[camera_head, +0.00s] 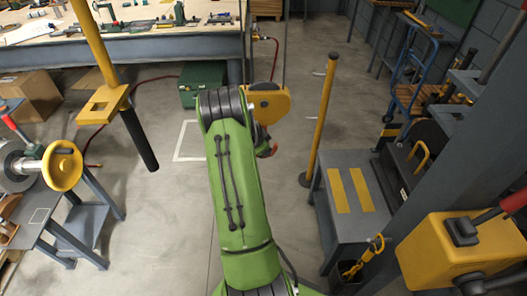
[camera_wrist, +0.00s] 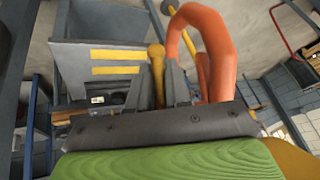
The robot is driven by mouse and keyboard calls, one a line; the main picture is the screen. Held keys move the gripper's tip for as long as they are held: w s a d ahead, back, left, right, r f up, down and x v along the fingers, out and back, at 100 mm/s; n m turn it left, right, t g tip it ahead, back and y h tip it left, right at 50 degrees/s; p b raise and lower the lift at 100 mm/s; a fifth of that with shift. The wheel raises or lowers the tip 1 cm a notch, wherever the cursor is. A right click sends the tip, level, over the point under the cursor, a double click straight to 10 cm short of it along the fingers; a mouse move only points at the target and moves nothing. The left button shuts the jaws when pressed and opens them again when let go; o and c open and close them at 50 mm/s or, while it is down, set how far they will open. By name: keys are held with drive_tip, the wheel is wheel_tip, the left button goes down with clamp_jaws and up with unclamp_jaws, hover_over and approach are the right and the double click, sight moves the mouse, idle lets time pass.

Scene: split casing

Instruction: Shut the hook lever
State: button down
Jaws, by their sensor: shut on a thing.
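In the wrist view my gripper (camera_wrist: 158,80) has its two dark grey fingers on either side of a yellow rod (camera_wrist: 156,56) with a rounded end, and is shut on it. The rod may be the hook lever; its lower part is hidden by the gripper body. A thick orange loop (camera_wrist: 220,45) rises just right of the fingers; I cannot tell whether it touches them. In the head view my green arm reaches away up the middle and hides the gripper and the rod.
A grey bench (camera_head: 345,230) with two yellow stripes stands at right, with a yellow post (camera_head: 321,115) beside it. A yellow box (camera_head: 460,250) is at near right. A bench with a yellow handwheel (camera_head: 62,165) is at left. Grey floor (camera_head: 165,210) lies open left of the arm.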

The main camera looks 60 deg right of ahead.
drive_tip(key=g+b, duration=0.1)
drive_tip(key=g+h+b, duration=0.1)
drive_tip(key=b, duration=0.1)
drive_tip(key=shift+s+d+f+n, duration=0.2)
drive_tip(key=shift+f+n, duration=0.1)
drive_tip(key=shift+f, duration=0.1)
drive_tip(key=shift+s+d+r+n+g+h+b, duration=0.15)
drive_tip(key=shift+s+n+g+h+b, duration=0.2)
drive_tip(key=shift+g+h+b, duration=0.75)
drive_tip(key=shift+s+d+r+n+g+h+b, duration=0.1)
drive_tip(key=shift+s+r+n+g+h+b, duration=0.25)
drive_tip(key=shift+g+b, duration=0.9)
drive_tip(key=shift+s+d+f+n+g+h+b, duration=0.25)
drive_tip(key=shift+g+h+b, duration=0.45)
drive_tip(key=shift+b, duration=1)
drive_tip(key=shift+w+a+r, duration=0.1)
drive_tip(key=shift+r, duration=0.2)
drive_tip(key=c, duration=1.2)
unclamp_jaws()
drive_tip(key=shift+o, duration=0.2)
